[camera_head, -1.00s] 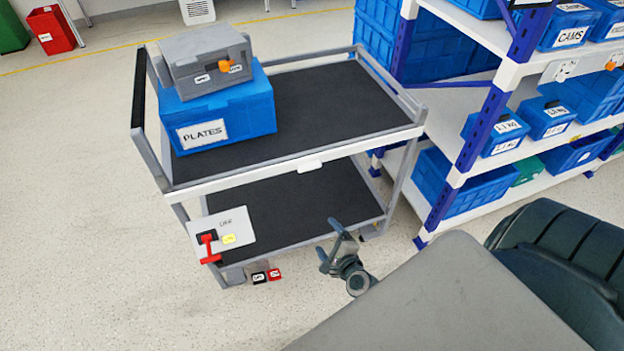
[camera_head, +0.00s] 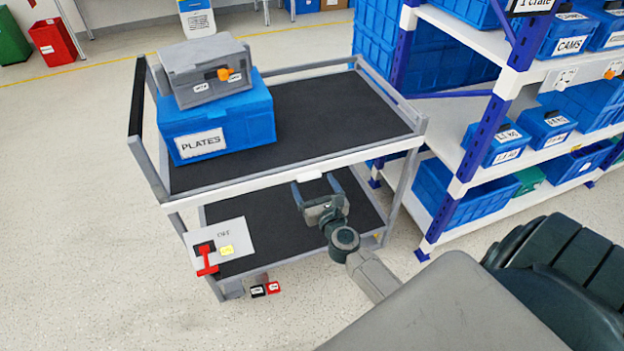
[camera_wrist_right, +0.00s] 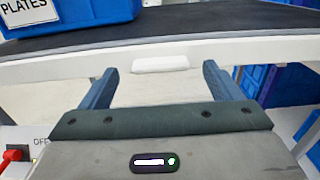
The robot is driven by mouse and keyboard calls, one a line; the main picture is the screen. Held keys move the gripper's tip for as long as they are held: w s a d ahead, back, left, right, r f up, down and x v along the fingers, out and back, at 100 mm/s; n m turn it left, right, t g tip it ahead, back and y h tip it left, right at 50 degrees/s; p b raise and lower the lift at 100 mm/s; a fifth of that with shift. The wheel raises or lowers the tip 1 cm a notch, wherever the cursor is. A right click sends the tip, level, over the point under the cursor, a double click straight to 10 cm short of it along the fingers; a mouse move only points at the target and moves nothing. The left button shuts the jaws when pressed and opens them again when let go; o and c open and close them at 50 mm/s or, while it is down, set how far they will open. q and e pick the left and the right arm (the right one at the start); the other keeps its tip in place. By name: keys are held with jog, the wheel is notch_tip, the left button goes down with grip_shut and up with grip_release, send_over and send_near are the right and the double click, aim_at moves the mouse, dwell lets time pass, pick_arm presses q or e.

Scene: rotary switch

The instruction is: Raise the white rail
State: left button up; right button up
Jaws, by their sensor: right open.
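The white rail (camera_head: 240,182) runs along the front edge of the cart's upper deck, with a small white tab (camera_head: 309,177) at its middle. In the right wrist view the rail (camera_wrist_right: 60,69) crosses the picture and the tab (camera_wrist_right: 160,63) lies between the finger lines. My right gripper (camera_head: 314,183) is open and empty, just in front of and a little below the tab, fingers pointing at the rail. Its two fingers (camera_wrist_right: 161,75) also show in the right wrist view. Whether they touch the rail cannot be told. My left gripper is not in view.
A blue PLATES box (camera_head: 222,125) with a grey unit (camera_head: 205,72) on top stands at the deck's left. A panel (camera_head: 236,240) with a red lever (camera_head: 205,259) hangs at the cart's lower left. A shelf rack with blue bins (camera_head: 447,190) stands to the right.

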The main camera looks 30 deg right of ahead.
jog(key=shift+x, duration=1.1)
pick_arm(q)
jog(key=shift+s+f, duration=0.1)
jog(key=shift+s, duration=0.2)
pick_arm(e)
jog(key=c, duration=1.4)
jog(key=shift+r+p, duration=0.5)
jog(key=shift+p, duration=0.05)
notch_tip(320, 180, up, 6)
jog(key=p, duration=0.6)
jog(key=shift+w, duration=0.1)
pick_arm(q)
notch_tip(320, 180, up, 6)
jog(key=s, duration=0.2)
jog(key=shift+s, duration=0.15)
